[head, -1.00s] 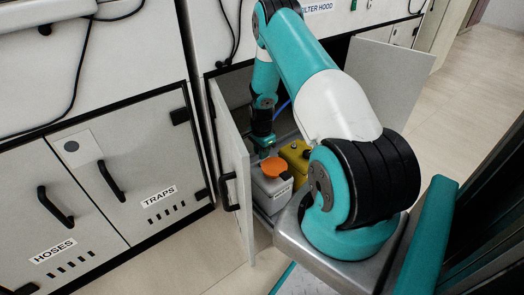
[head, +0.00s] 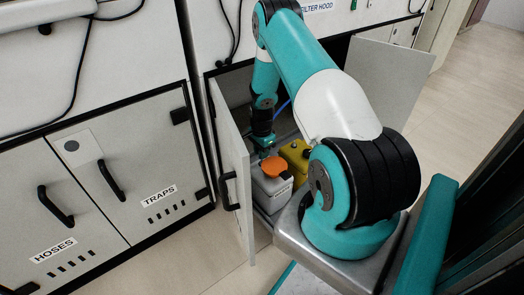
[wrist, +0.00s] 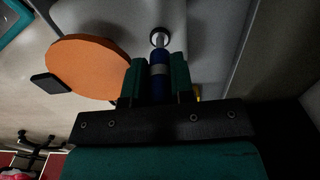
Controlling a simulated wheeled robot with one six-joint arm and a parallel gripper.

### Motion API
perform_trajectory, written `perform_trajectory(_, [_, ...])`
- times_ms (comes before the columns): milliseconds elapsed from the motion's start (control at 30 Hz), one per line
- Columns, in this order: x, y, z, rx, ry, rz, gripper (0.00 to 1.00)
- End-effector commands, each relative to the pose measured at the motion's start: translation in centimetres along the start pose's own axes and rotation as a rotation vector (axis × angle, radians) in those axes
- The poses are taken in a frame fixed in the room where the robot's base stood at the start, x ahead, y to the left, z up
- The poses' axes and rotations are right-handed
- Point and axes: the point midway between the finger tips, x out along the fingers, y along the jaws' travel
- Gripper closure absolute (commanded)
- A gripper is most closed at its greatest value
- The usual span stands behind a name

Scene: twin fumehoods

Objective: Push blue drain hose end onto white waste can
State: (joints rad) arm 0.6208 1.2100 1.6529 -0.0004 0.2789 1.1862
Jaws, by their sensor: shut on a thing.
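The white waste can (head: 272,190) stands inside the open cabinet, with a wide orange lid or funnel (head: 274,166) on top. In the wrist view, the orange disc (wrist: 88,66) is left of my gripper (wrist: 157,78). My gripper is shut on the blue drain hose end (wrist: 160,66), which has a grey band. The hose end's pale tip meets a dark-ringed port (wrist: 160,38) on the can's pale top; I cannot tell how far it is seated. In the head view, my gripper (head: 264,149) is just above and behind the orange piece.
A yellow can (head: 297,155) stands right beside the white can. The cabinet's open left door (head: 237,185) is close on the left, and its open right door (head: 395,75) swings out at right. Blue hose (head: 283,105) runs behind my arm.

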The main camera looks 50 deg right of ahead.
Motion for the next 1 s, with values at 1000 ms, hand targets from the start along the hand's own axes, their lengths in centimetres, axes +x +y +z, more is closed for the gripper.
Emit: perform_trajectory(1000, [2.6,0.0,0.0,0.0,0.0,0.0,1.0])
